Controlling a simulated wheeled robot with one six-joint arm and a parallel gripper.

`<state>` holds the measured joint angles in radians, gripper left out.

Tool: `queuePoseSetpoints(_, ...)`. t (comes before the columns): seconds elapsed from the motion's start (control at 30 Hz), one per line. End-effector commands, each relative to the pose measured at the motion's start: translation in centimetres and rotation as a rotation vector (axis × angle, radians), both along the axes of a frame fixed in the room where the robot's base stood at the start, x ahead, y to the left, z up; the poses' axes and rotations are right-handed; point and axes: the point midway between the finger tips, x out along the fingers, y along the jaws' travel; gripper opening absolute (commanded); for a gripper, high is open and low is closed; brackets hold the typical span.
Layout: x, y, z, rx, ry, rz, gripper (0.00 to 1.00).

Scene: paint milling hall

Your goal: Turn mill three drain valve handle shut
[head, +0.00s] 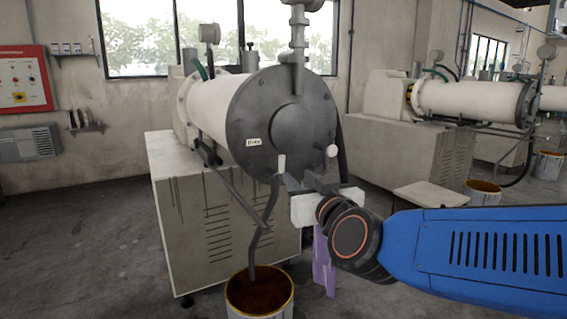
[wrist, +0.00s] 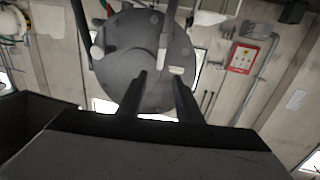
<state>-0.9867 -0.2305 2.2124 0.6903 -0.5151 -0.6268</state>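The nearest mill has a white horizontal drum with a dark round end plate (head: 285,105) and a small label whose lettering is too small to read surely. A pale handle (head: 281,164) sits low on the plate, above a bent drain pipe (head: 262,235). A second pale knob (head: 332,151) is at the lower right. My gripper (head: 297,183) is just below and in front of the plate, partly hidden by my wrist. In the wrist view, which appears inverted, my gripper (wrist: 162,75) is open and empty. The pale handle (wrist: 176,70) lies ahead, near the right fingertip; contact cannot be told.
A bucket (head: 232,301) of brown paint stands under the drain pipe. The mill's vented cabinet (head: 215,215) is behind it. Another mill (head: 465,100) stands at the right with its own bucket (head: 483,198). A red panel (head: 25,80) is on the left wall. Floor at left is clear.

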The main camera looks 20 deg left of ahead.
Motion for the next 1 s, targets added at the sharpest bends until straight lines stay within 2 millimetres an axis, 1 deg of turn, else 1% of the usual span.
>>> queuePoseSetpoints(0.1, 1.5, 1.1, -0.1, -0.001, 0.0, -0.002, 0.32)
queuePoseSetpoints(0.7, 8.6, 6.7, 0.0, 0.0, 0.001, -0.001, 0.32)
queuePoseSetpoints(0.8, 9.5, 7.4, -0.1, -0.001, 0.001, -0.001, 0.32)
queuePoseSetpoints(1.0, 10.5, 8.2, 0.0, -0.001, 0.001, 0.0, 0.32)
